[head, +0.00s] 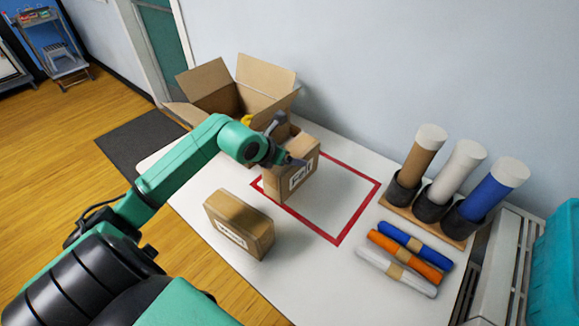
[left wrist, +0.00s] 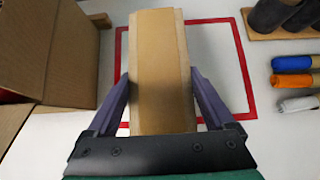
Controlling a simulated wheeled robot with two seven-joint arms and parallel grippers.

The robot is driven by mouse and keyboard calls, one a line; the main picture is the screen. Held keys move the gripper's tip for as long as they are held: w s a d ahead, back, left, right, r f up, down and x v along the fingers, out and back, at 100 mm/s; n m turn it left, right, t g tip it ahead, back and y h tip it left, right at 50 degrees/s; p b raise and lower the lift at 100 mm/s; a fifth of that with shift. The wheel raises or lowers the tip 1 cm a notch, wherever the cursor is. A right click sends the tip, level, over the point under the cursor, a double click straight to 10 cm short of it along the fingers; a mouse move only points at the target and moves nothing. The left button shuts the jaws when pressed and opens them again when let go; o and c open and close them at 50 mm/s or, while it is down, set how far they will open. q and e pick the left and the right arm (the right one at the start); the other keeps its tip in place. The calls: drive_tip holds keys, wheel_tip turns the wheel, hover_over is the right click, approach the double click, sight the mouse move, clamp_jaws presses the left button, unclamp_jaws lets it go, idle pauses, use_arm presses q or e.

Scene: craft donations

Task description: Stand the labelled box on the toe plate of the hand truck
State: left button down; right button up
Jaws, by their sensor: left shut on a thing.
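A brown cardboard box with a white label (head: 303,174) is upright at the left side of the red outline on the white table. My left gripper (head: 284,156) is shut on this box from above. In the left wrist view the purple fingers (left wrist: 160,84) press on both sides of the box (left wrist: 158,50). I cannot tell whether its base touches the table. A second labelled box (head: 240,222) lies near the table's front left edge, apart from the gripper. My right gripper is not in view. I see no clear hand truck or toe plate.
An open carton (head: 222,98) stands behind the held box. Yarn-like rolls in dark cups (head: 436,200) and several banded rolls (head: 405,258) occupy the right. The red outline (head: 358,217) is mostly clear inside. A grey cart (head: 62,62) stands far left, beyond a dark mat (head: 140,140).

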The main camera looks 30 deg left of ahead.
use_arm(q)
wheel_tip(320, 180, down, 4)
drive_tip(key=shift+f, duration=0.7)
unclamp_jaws()
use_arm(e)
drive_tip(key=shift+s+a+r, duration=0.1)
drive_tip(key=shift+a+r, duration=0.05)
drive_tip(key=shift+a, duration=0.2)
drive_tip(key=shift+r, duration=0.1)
